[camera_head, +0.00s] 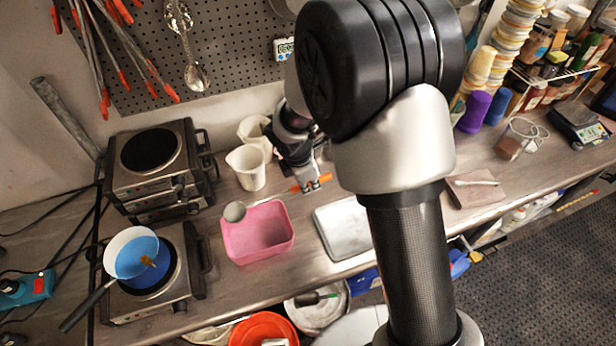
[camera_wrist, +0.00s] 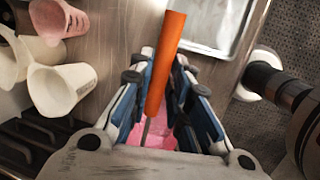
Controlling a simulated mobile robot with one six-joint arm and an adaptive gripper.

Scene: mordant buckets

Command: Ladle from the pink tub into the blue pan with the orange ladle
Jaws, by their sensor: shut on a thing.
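The orange ladle has an orange handle (camera_wrist: 166,55) and a thin metal shaft ending in a small round bowl (camera_head: 234,211). My gripper (camera_head: 312,183) is shut on the handle, which also lies between its fingers in the wrist view. The bowl appears at the back left corner of the pink tub (camera_head: 232,246); I cannot tell its height above the rim. The tub stands on the bench, and part of it shows under my gripper in the wrist view (camera_wrist: 160,138). The blue pan (camera_head: 132,258), with a pale rim and dark handle, sits on the front hot plate at the left. A small orange-brown patch shows inside it.
A second hot plate (camera_head: 150,152) stands behind the pan. White jugs (camera_head: 246,167) stand behind the tub. A silver tray (camera_head: 343,228) lies to its right. An orange bucket (camera_head: 262,328) is below the bench's front edge. My arm hides part of the bench.

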